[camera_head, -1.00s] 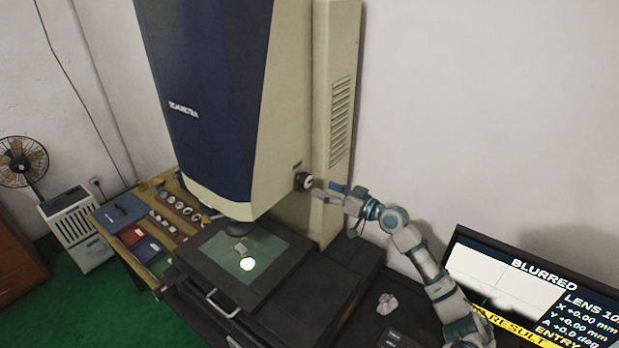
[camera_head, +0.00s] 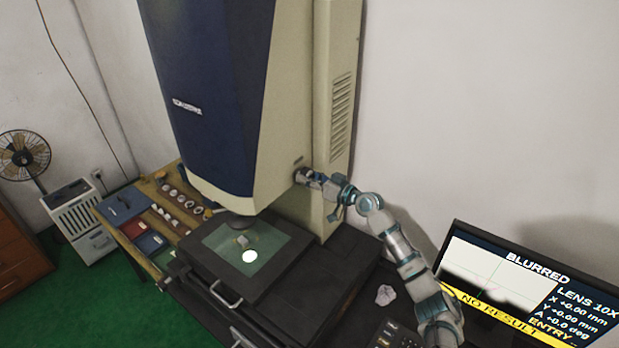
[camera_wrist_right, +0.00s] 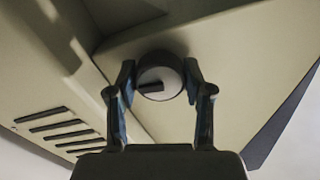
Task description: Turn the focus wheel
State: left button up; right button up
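The focus wheel (camera_wrist_right: 159,76) is a round knob with a pale face and a dark mark, on the side of the large blue and beige machine (camera_head: 222,100). In the right wrist view it sits between the two fingers of my right gripper (camera_wrist_right: 160,88). The fingers stand on either side of it, close to its rim; I cannot tell for sure whether both touch it. In the head view my right gripper (camera_head: 312,178) covers most of the wheel. My left gripper is not in view.
A monitor (camera_head: 530,285) at the lower right reads BLURRED and NO RESULT. The machine's stage (camera_head: 285,275) has a lit glass plate with a small part on it. A wooden table (camera_head: 150,190) with rings and boxes stands at left. A crumpled pale object (camera_head: 385,295) lies near my right arm.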

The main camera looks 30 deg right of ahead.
jog(key=shift+m, duration=0.4)
jog(key=shift+r+m+p, duration=0.1)
jog(key=shift+m+p, duration=0.25)
jog(key=shift+m, duration=0.55)
jog(key=shift+m+p, duration=0.55)
jog(key=shift+m, duration=0.95)
jog(key=o, duration=0.9)
jog(key=shift+o, duration=1.3)
jog(key=shift+w+d, duration=0.1)
jog(key=shift+w+d+f, duration=0.1)
jog(key=shift+f, duration=0.1)
